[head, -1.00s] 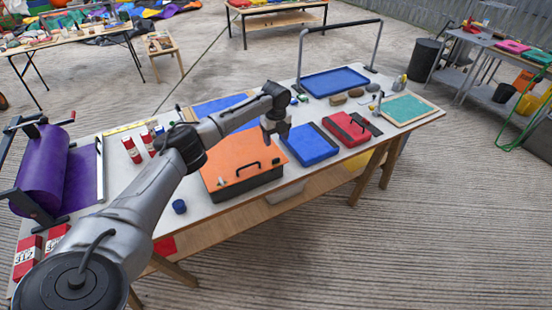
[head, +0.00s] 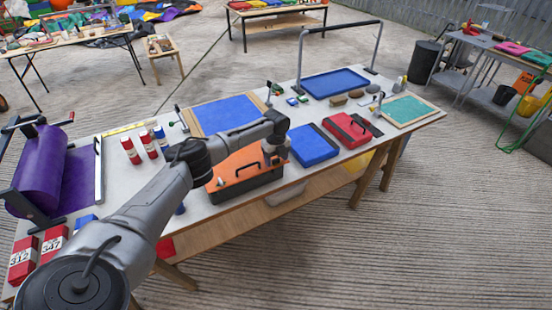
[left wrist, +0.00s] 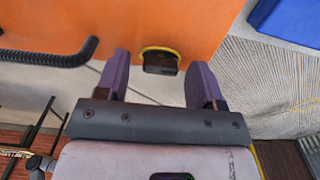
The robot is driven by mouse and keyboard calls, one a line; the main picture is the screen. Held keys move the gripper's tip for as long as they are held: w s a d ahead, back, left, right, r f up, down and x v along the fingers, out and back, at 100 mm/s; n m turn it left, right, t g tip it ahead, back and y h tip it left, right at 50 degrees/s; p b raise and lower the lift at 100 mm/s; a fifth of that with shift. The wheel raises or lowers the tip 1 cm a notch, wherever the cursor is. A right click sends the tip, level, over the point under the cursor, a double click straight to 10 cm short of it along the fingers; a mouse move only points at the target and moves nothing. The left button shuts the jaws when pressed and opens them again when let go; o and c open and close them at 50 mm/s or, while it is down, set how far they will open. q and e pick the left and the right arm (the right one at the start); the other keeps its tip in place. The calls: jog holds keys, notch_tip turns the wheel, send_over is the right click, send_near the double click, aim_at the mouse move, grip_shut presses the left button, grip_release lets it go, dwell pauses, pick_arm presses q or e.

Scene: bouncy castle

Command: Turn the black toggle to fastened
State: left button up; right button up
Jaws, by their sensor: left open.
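An orange-lidded box (head: 236,160) with a dark base stands at the front edge of the work table. Its lid (left wrist: 110,20) fills the upper part of the left wrist view, with a black bar handle (left wrist: 50,58) at left. The black toggle (left wrist: 161,64) sits at the lid's edge, with a yellow surround along its far side. My left gripper (head: 274,158) is over the box's right end, pointing down. Its purple fingers (left wrist: 161,70) are open, one on each side of the toggle, with gaps to both. In the head view my arm hides the toggle.
Red bottles (head: 131,150) and a purple roll (head: 42,170) are at left. Floor in front of the table is clear.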

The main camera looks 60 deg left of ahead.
pick_arm(q)
jog(key=c, duration=0.9)
jog(key=shift+c, duration=0.2)
